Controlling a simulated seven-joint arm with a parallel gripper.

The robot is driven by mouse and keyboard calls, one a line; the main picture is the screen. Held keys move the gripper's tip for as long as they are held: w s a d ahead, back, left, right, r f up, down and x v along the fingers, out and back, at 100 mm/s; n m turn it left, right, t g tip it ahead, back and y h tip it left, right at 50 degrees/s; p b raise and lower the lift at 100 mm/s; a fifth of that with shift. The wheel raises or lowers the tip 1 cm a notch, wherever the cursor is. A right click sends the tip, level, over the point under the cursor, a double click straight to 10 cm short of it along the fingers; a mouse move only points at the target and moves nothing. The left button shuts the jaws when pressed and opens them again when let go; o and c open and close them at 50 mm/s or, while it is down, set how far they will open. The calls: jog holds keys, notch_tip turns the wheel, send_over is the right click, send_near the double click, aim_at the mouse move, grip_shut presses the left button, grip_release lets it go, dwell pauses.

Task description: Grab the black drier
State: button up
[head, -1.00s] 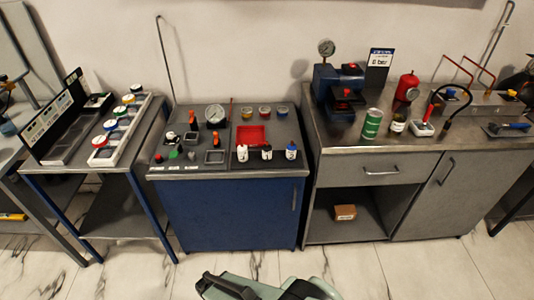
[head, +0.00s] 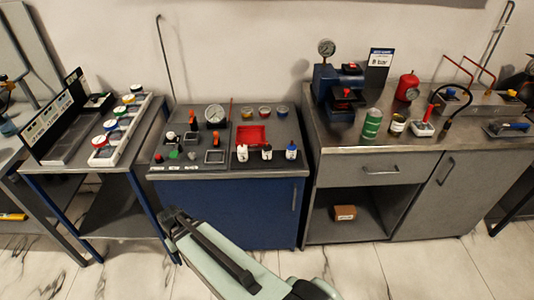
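Nothing in view is plainly labelled as a drier, so I cannot tell for certain which thing is the black drier. A small white bottle with a black cap (head: 267,153) stands upright at the front of the blue cabinet's top, in the middle of a row of three. A white bottle (head: 242,154) stands to its left and a blue-capped bottle (head: 291,151) to its right. My pale green arm reaches in from the bottom, in front of the blue cabinet and below its top. I see no gripper fingertips.
A red tray (head: 247,135) lies behind the bottles, with a round gauge (head: 216,115) to its left. The right bench holds a blue press (head: 338,92), a green can (head: 372,124) and a red vessel (head: 407,87). A rack with several coloured caps (head: 120,130) stands on the left table.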

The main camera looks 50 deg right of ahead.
jog(key=w+d+r+m+t, duration=0.1)
jog(key=w+d+r+m, duration=0.1)
jog(key=w+d+r, duration=0.55)
notch_tip(320, 180, up, 28)
jog(key=r+m, duration=0.1)
jog(key=m, duration=1.1)
send_over(267, 143)
jog(key=d, duration=0.1)
notch_tip(267, 143, down, 9)
jog(key=shift+r, duration=0.2)
jog(key=shift+w+a+f, duration=0.1)
jog(key=shift+a+f, duration=0.05)
jog(key=shift+f, duration=1.15)
jog(key=shift+w+a+f, duration=0.1)
jog(key=shift+f, duration=1.2)
jog(key=c, duration=1.3)
